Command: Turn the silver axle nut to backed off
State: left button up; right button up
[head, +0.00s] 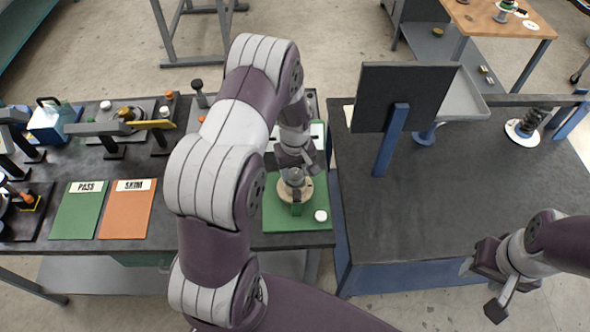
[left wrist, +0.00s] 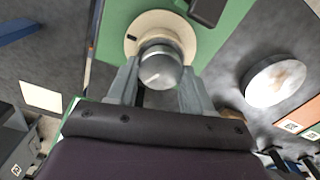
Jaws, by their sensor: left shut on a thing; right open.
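The silver axle nut (left wrist: 161,68) is a round metal piece over a cream disc-shaped base (left wrist: 133,30) in the left wrist view. My left gripper (left wrist: 158,88) is shut on it, with one finger on each side. In the head view the left gripper (head: 296,165) points down over the assembly, and the silver top (head: 296,177) shows just below it. The cream base (head: 284,190) stands on a green mat (head: 283,222). My arm and gripper hide part of the assembly. My right gripper (head: 482,288) is open and empty, off the front of the right table.
Green PASS (head: 78,215) and orange SKIM (head: 127,215) mats lie on the left bench. A small white piece (head: 321,216) lies on the green mat's corner. A dark upright panel (head: 402,97) stands on the right table (head: 440,220), whose front is clear.

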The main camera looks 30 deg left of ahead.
aim_at(294, 174)
pick_arm(q)
jog(key=n, duration=0.5)
jog(key=shift+n+b, duration=0.4)
jog(key=shift+r+n, duration=0.1)
jog(key=shift+n, duration=0.2)
jog(key=o, duration=1)
jog(key=shift+o, duration=0.2)
jog(key=shift+a+r, duration=0.1)
jog(key=shift+r, duration=0.25)
notch_tip(294, 174, up, 12)
jog(key=b, duration=0.3)
